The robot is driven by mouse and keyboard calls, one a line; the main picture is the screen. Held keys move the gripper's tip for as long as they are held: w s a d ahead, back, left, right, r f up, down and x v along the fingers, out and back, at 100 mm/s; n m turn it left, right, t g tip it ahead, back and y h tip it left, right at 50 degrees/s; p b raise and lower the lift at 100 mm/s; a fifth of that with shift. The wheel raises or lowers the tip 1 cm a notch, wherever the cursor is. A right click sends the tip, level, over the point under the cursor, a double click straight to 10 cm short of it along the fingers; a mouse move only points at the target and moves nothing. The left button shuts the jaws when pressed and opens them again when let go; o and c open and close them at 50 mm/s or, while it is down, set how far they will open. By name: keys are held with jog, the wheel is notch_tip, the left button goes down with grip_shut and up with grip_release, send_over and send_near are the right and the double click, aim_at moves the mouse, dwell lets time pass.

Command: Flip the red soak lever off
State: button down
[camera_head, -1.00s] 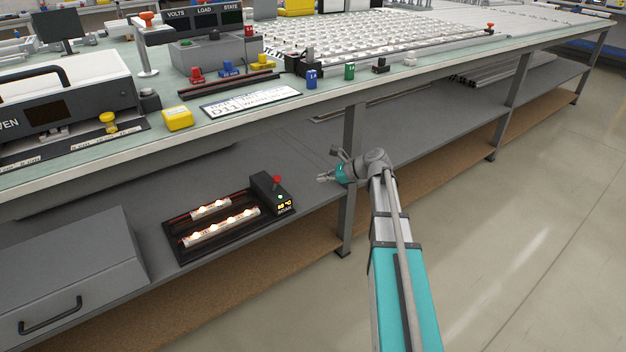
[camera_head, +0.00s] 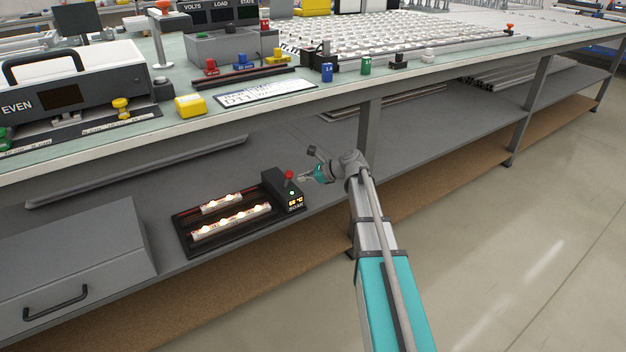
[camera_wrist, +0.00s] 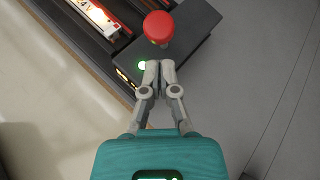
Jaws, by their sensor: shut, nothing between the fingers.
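The red soak lever (camera_head: 289,175) stands up on the black soak control box (camera_head: 279,192), which sits at the right end of a rack of lit bulbs on the lower shelf. The box front has a green light and a lit readout. My gripper (camera_head: 303,178) is shut and empty, just right of the lever in the head view. In the wrist view my closed fingertips (camera_wrist: 160,64) are over the box, just short of the lever's round red knob (camera_wrist: 158,27). I cannot tell whether they touch the lever.
The bulb rack (camera_head: 228,219) lies left of the box, holding glowing bulbs. A grey drawer unit (camera_head: 75,243) stands further left. The bench top (camera_head: 330,97) overhangs the shelf behind. The shelf right of the box is clear.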

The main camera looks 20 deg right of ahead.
jog(key=shift+w+a+r, duration=0.15)
jog(key=shift+w+a, duration=0.1)
jog(key=shift+a, duration=0.2)
jog(key=shift+w+d+r+p, duration=0.1)
jog(key=shift+d+r+p, duration=0.1)
jog(key=shift+p, duration=0.2)
